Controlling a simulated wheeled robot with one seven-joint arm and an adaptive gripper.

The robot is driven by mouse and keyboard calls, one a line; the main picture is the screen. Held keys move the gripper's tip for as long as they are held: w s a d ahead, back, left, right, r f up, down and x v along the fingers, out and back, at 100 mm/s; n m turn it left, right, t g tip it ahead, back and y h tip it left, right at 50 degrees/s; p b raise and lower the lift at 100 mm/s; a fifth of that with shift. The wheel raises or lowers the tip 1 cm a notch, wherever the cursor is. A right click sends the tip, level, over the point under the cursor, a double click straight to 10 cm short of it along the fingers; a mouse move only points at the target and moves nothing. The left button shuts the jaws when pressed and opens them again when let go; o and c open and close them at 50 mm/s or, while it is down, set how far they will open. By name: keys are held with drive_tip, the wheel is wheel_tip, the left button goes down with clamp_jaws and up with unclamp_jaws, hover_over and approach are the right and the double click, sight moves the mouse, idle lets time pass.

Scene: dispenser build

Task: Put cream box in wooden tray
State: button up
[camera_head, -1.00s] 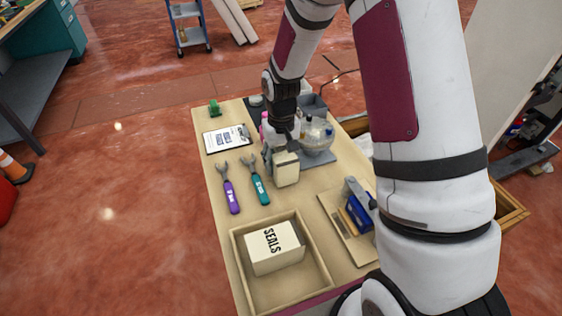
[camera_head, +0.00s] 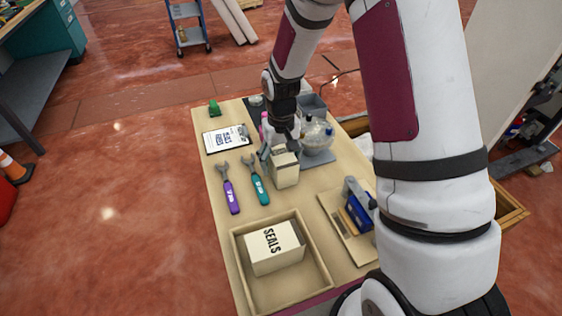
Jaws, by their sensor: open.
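A small cream box (camera_head: 286,174) stands upright on the table, right of the teal wrench. My gripper (camera_head: 280,152) is at this box from above and behind, its fingers open; whether they touch the box is hard to tell. The wooden tray (camera_head: 236,262) lies at the near end of the table. A larger cream box marked SEALS (camera_head: 275,247) sits inside the tray, with bare tray floor around its near side.
A purple wrench (camera_head: 230,190) and a teal wrench (camera_head: 256,184) lie left of my gripper. A clipboard (camera_head: 226,139) is farther back. A clear bowl with bottles (camera_head: 317,143) stands right of the gripper. A board with a blue tool (camera_head: 358,209) lies right of the tray.

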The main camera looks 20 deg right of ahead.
wheel_tip(320, 180, up, 11)
drive_tip(key=shift+r+p, duration=0.2)
drive_tip(key=shift+p, duration=0.3)
